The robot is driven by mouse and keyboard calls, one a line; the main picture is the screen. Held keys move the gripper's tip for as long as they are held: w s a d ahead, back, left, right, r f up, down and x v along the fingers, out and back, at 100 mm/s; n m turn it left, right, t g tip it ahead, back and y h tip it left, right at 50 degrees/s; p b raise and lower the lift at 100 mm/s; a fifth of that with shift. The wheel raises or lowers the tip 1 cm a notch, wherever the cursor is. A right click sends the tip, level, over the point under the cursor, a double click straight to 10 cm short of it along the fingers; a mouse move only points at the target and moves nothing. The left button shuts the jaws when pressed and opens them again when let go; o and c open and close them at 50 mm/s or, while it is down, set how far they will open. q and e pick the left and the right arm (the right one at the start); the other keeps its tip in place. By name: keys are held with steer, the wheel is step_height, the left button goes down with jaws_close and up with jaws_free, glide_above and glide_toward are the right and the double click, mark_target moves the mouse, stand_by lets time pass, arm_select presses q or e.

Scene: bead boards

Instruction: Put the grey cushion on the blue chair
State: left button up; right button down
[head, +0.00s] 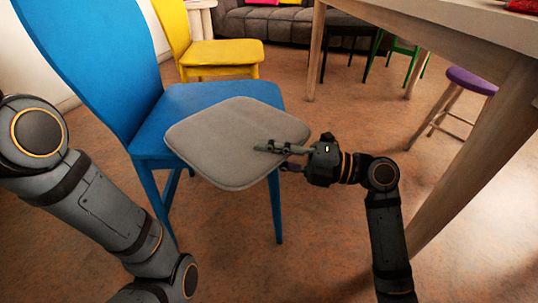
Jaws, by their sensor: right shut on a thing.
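The grey cushion (222,138) is a flat square pad with rounded corners. My right gripper (276,158) is shut on its right corner. The cushion overlaps the front part of the blue chair's seat (192,98) in the head view and sticks out past the seat's front edge. I cannot tell whether it touches the seat. The blue chair (95,60) has its tall backrest at the left, and the rear part of the seat is bare. My left arm comes in at the lower left, but its gripper is out of the frame.
A wooden table (465,30) stands at the right, its leg close to my right arm. A yellow chair (220,55) stands behind the blue one. A purple stool (472,80) is under the table, and a grey sofa (232,22) is at the back. Brown floor lies between.

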steer(key=c, duration=1.2)
jaws_free()
steer(key=shift+o, duration=0.2)
steer(key=shift+r+p, duration=0.3)
steer(key=shift+p, duration=0.2)
steer(key=p+v, duration=0.2)
steer(key=v, duration=0.5)
steer(key=shift+d+f, duration=0.2)
steer(key=shift+d, duration=0.05)
